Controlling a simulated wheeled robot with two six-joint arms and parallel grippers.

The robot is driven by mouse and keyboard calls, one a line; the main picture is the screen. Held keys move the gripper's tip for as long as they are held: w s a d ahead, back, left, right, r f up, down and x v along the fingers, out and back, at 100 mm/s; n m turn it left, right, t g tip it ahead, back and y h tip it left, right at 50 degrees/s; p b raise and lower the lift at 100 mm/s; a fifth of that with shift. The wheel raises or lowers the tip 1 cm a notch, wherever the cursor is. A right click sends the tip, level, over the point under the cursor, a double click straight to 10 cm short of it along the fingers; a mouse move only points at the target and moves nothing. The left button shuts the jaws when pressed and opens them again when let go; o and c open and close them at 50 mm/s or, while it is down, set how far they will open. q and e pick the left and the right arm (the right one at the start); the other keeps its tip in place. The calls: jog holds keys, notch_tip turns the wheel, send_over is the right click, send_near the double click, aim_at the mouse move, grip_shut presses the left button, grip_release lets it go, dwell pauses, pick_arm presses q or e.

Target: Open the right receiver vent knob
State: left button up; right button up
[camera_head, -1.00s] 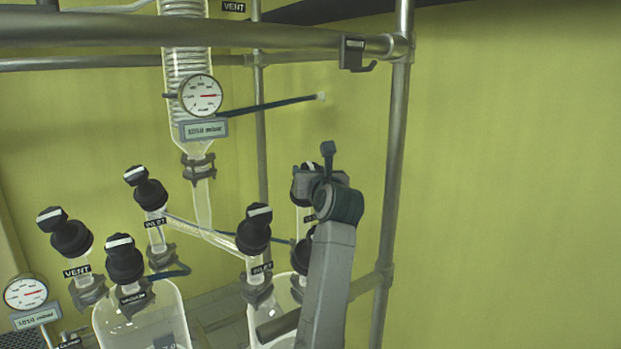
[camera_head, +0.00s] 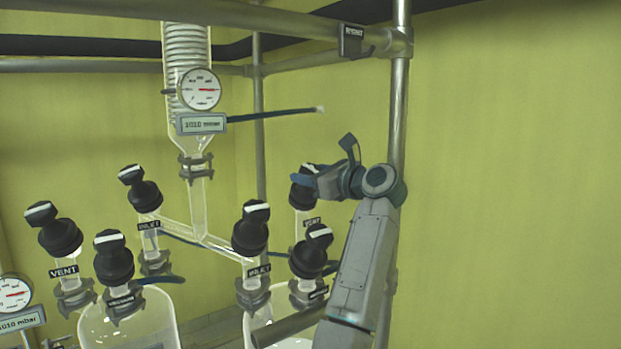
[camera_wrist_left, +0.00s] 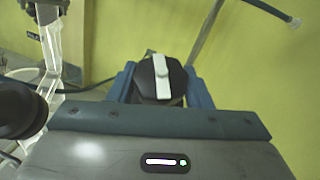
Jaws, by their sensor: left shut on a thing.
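The right receiver vent knob (camera_head: 303,198) is a black knob above a glass neck with a VENT label (camera_head: 311,221), at the right of the glassware. My left gripper (camera_head: 306,180) covers part of it in the head view. In the left wrist view, the knob (camera_wrist_left: 157,88) shows its top with a white bar, which runs nearly along the picture's vertical. The blue fingers of my left gripper (camera_wrist_left: 161,88) are on both sides of the knob, shut on it. The knob's lower part is hidden there. My right gripper is in neither view.
Another black knob (camera_head: 312,252) stands just below on the right receiver, close to my arm. An inlet knob (camera_head: 250,228) is to its left. A metal frame post (camera_head: 398,110) rises close behind my arm. The right side is bare wall.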

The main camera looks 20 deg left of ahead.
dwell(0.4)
pick_arm(q)
jog(key=o, duration=1)
jog(key=shift+a+f, duration=0.1)
